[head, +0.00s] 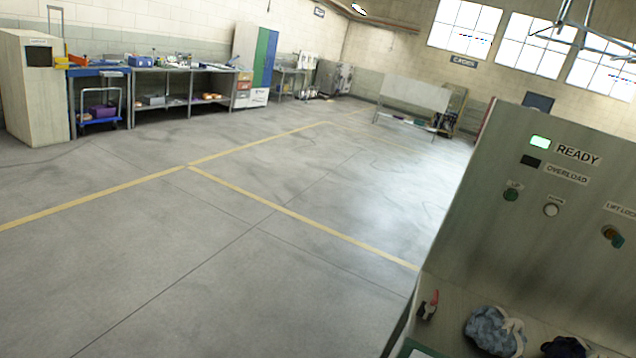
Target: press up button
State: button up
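The up button (510,194) is a round dark green button on the grey control panel (470,215) at the right of the head view. A small label that seems to read UP sits just above it. A pale round button (551,210) with its own small label is to its right. My gripper is not in view, and nothing is seen touching the up button.
A lit green READY lamp (541,142) and a dark OVERLOAD lamp (530,161) sit above the buttons. A LIFT LOCK knob (612,236) is at the right. A crumpled cloth (494,330) lies on the ledge below. The floor (200,260) at left is open.

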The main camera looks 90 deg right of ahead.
aim_at(510, 195)
jog(key=z, duration=4.15)
jog(key=k, duration=1.35)
jog(key=u, duration=0.55)
jog(key=i, duration=1)
jog(key=u, duration=0.05)
